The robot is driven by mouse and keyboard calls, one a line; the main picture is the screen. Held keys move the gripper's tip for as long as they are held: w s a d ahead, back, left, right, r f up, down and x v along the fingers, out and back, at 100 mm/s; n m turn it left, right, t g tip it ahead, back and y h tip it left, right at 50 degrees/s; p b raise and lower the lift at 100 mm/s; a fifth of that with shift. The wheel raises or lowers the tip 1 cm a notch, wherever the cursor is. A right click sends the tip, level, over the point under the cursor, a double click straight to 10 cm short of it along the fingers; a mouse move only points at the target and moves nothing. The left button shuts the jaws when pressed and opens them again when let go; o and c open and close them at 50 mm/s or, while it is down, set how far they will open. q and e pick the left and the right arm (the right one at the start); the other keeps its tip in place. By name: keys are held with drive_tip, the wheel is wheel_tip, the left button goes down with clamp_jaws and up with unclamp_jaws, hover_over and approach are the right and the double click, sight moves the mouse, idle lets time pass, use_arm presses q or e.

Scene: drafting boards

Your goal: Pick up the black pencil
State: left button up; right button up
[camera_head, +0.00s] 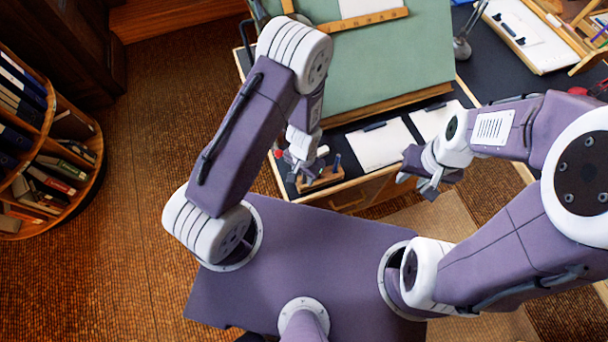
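I cannot make out the black pencil for certain. A small wooden holder (321,181) with a few upright, pen-like items stands at the desk's front left edge; a dark blue one (337,161) shows on its right side. My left gripper (299,171) is beside and partly over this holder, hiding some of it. Its fingers are too small and overlapped to read. My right gripper (425,185) hangs in front of the desk's front edge, right of the holder. Its fingers are partly hidden by its wrist, and I see nothing held in it.
A green drafting board (380,62) with a wooden ledge stands tilted on the dark desk. Two clipboards with white paper (381,146) lie before it. Another white sheet (530,44) lies on a board at right. A lamp base (461,48) stands behind. A round bookshelf (75,190) is far left.

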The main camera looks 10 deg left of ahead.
use_arm(q)
drive_tip(key=shift+w+f, duration=0.1)
drive_tip(key=shift+w, duration=0.1)
clamp_jaws()
drive_tip(key=shift+s, duration=0.1)
wheel_tip(320, 180, up, 10)
drive_tip(key=shift+r, duration=0.1)
idle(2.0)
